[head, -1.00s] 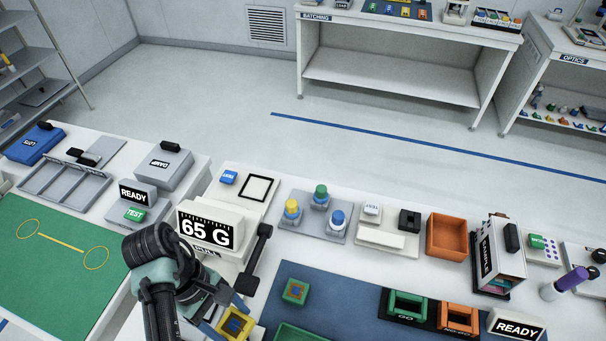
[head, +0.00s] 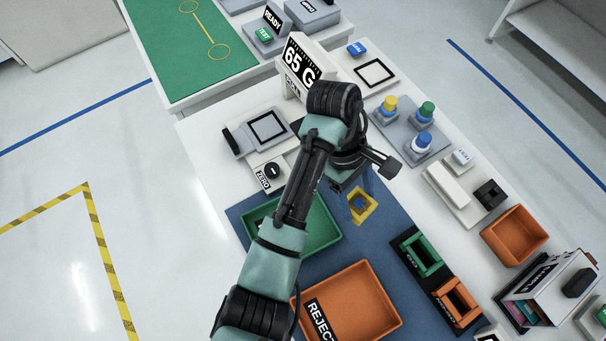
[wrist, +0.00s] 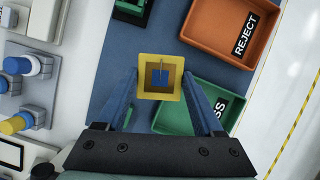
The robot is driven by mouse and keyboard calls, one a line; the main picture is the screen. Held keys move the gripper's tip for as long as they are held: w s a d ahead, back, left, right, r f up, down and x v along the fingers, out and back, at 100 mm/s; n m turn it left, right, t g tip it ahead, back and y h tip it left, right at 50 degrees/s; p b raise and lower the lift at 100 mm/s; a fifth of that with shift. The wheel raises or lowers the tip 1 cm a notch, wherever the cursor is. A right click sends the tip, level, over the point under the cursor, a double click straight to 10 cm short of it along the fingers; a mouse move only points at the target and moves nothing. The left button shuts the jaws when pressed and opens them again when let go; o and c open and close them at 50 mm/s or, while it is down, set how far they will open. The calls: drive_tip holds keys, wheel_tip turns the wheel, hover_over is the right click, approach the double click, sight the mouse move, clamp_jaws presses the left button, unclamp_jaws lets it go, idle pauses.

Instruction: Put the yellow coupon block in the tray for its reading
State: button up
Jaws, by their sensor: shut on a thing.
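The yellow coupon block (head: 361,205), a square yellow frame with a blue centre, is between the fingers of my gripper (head: 358,194) over the blue mat. In the wrist view the block (wrist: 148,91) sits between both fingertips of my gripper (wrist: 161,82), which is shut on it. The green PASS tray (head: 331,240) lies left of the block in the head view, partly behind my arm. The orange REJECT tray (head: 394,302) lies below it. Both trays look empty where visible. The gauge display (head: 302,66) reads 65 G. The block's height above the mat is unclear.
A green GO frame (head: 421,252) and an orange frame (head: 457,302) stand right of the trays. An orange bin (head: 515,235) is at the right. The blue mat (head: 385,228) is bare around the block.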

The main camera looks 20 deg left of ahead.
drive_tip(key=s+a+f+n+t+y, duration=0.15)
drive_tip(key=s+a+n+t, duration=0.4)
drive_tip(key=a+n, duration=0.75)
drive_tip(key=shift+n, duration=0.8)
drive_tip(key=f, duration=0.4)
drive_tip(key=s+d+f, duration=0.1)
drive_tip(key=f, duration=0.1)
drive_tip(key=shift+s+b, duration=0.1)
drive_tip(key=shift+b, duration=0.2)
drive_tip(key=shift+a+f, duration=0.1)
drive_tip(key=shift+f, duration=2.2)
drive_tip(key=o, duration=1.5)
drive_tip(key=shift+f, duration=0.1)
drive_tip(key=shift+o, duration=0.2)
drive_tip(key=v, duration=1.2)
